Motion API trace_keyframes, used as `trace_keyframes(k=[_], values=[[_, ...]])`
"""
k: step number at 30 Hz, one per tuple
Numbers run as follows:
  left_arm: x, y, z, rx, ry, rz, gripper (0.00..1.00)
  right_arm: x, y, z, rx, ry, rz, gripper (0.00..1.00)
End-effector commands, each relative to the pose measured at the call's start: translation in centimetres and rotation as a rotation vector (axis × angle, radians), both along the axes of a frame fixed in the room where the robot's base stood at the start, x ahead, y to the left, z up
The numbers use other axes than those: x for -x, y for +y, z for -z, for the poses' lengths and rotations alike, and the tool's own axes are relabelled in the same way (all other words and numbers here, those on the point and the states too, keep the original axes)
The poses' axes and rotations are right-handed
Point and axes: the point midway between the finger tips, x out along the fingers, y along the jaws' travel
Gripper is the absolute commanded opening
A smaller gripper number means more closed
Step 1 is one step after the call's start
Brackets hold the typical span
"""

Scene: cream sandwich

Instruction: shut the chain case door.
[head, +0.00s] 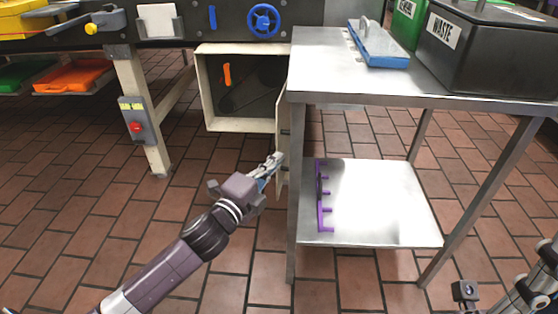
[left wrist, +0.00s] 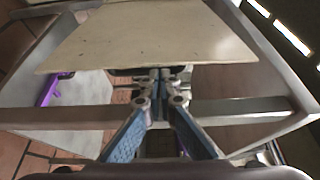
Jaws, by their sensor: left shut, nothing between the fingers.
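The chain case (head: 205,92) is a cream box under the machine, open at the front with a dark inside. Its door (head: 282,135) stands swung open at the right side, seen nearly edge-on beside the steel table's leg. In the left wrist view the door (left wrist: 150,35) is a broad cream panel just ahead of the fingers. My left gripper (head: 274,164) is shut and empty at the door's lower part; it also shows in the left wrist view (left wrist: 160,78). I cannot tell whether it touches the door. Part of my right gripper (head: 525,290) shows at the lower right corner, its fingers unclear.
A steel table (head: 330,78) stands close right of the door, its front leg (head: 295,200) near my left gripper. Its lower shelf (head: 390,200) bears a purple rack (head: 320,195). A machine leg with a red button (head: 136,126) stands left. The tiled floor before the case is clear.

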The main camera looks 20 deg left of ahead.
Motion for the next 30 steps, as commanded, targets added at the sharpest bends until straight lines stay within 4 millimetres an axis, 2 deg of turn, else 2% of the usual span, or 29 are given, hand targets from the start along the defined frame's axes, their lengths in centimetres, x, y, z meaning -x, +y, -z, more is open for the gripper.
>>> trace_keyframes(k=[6, 20, 25, 30], values=[[-1.5, -0.3, 0.0, 0.0, -0.001, 0.0, 0.0, 0.0, 0.0, 0.3, 0.001, -0.008, -0.001, 0.0], [-1.7, -0.3, 0.0, 0.0, 0.001, 0.002, 0.0, 0.0, 0.0, 0.2, 0.001, -0.008, -0.001, 0.0], [-1.6, 0.5, 0.0, -0.001, 0.002, 0.018, 0.0, 0.0, 0.0, 0.0, 0.0, -0.009, -0.001, 0.0], [-1.3, 2.3, 0.0, -0.008, 0.004, 0.06, 0.0, 0.0, 0.0, -0.2, 0.0, -0.001, 0.0, 0.0]])
